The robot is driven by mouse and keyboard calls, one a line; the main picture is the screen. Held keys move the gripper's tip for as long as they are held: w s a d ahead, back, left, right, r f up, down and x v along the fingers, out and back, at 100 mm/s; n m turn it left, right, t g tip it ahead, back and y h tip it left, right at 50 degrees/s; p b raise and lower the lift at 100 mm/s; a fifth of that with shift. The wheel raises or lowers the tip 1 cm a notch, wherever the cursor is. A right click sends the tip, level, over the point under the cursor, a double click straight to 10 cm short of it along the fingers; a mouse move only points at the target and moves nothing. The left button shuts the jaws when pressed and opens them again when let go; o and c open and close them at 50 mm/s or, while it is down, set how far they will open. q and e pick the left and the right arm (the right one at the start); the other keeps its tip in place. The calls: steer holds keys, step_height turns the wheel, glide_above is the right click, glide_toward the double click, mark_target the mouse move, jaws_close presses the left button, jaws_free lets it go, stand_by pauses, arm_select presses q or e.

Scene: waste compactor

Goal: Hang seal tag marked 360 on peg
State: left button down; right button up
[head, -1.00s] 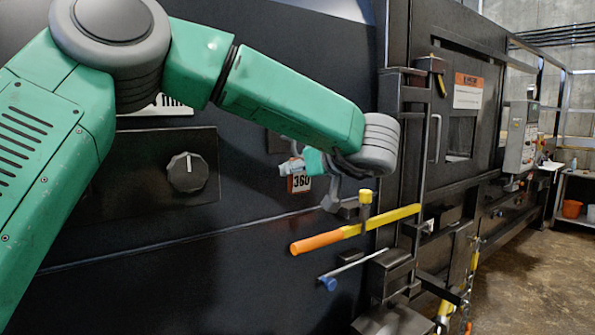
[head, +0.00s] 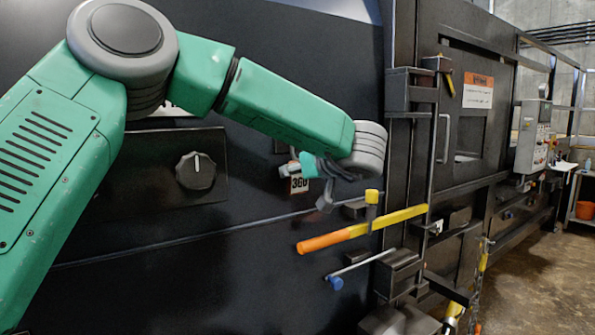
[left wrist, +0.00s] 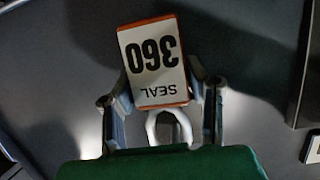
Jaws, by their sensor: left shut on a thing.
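The seal tag (left wrist: 153,65) is a white plate with an orange edge, marked SEAL 360. It appears upside down in the left wrist view, with a white loop below it between the fingers. My left gripper (left wrist: 163,105) is shut on the seal tag. In the head view the tag (head: 299,185) shows small beside my left gripper (head: 318,180), in front of the dark machine panel. I cannot make out a peg clearly; a small dark block (head: 281,146) sits on the panel just above the gripper. My right gripper is not in view.
A yellow lever with an orange grip (head: 365,229) juts out below the gripper. A thin rod with a blue end (head: 336,283) is under it. A dark frame with a vertical bar (head: 432,150) stands to the right. A round knob (head: 195,171) is at left.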

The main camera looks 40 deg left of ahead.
arm_select(q)
steer(key=shift+a+f, duration=0.15)
steer(key=shift+a, duration=0.25)
steer(key=c, duration=0.8)
jaws_free()
steer(key=shift+a, duration=0.2)
steer(key=shift+d, duration=0.5)
steer(key=v, duration=1.1)
steer(key=shift+d, duration=0.1)
